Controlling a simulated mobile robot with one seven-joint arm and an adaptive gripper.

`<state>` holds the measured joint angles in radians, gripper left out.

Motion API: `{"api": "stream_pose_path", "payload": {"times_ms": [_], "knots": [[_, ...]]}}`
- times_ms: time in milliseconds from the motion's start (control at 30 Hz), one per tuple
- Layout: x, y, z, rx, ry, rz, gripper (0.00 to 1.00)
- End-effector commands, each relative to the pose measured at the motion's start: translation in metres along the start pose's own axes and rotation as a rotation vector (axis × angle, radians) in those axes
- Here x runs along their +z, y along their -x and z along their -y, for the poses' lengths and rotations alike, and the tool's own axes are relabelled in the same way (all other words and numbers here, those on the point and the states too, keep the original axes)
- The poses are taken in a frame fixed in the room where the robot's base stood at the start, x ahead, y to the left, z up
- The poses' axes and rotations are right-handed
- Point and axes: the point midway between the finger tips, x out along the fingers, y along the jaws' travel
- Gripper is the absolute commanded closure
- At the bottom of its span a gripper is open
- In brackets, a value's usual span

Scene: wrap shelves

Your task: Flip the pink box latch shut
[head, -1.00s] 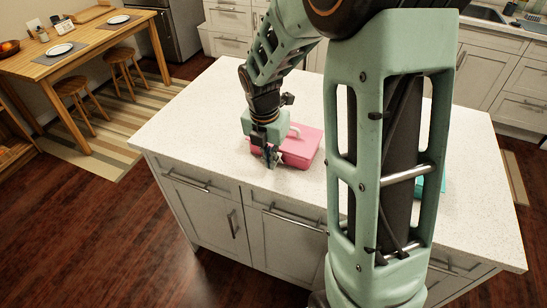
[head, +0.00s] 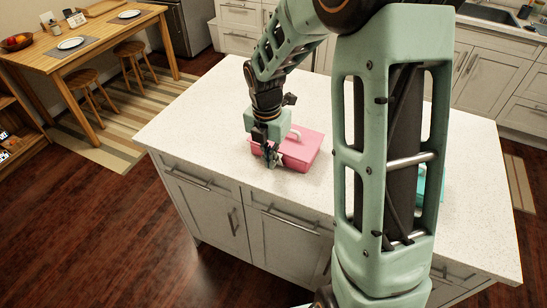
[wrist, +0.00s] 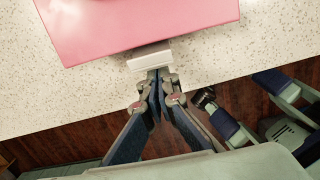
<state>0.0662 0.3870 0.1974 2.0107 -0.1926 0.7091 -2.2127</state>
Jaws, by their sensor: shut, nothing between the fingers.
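The pink box (head: 303,152) sits on the white speckled counter near its front edge. A white handle (head: 296,133) shows on its top. In the wrist view the pink box (wrist: 130,25) fills the top, and a light-coloured latch (wrist: 149,56) sticks out from its near side. My gripper (head: 271,163) is at the front of the box, pointing down. In the wrist view my gripper (wrist: 156,78) has its fingertips together, right at the latch's lower edge. I cannot tell whether they touch it. Nothing is held between the fingers.
The white island counter (head: 200,120) is mostly clear to the left of the box. A teal object (head: 434,185) is partly hidden behind my arm on the right. A wooden table (head: 90,40) with stools stands at the back left.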

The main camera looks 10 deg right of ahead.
Motion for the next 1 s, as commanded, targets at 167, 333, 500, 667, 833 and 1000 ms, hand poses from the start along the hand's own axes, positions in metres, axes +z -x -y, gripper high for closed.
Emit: {"api": "stream_pose_path", "payload": {"times_ms": [167,333,500,667,833,1000], "knots": [[-0.001,0.004,-0.005,0.000,0.000,-0.001,1.00],[0.001,0.006,-0.006,0.000,0.001,0.000,1.00],[0.005,0.006,-0.007,0.001,0.000,0.000,1.00],[0.005,0.006,-0.007,0.001,0.000,0.001,1.00],[0.005,0.011,-0.006,0.001,0.000,0.001,1.00],[0.006,0.020,-0.006,0.000,0.000,0.000,1.00]]}}
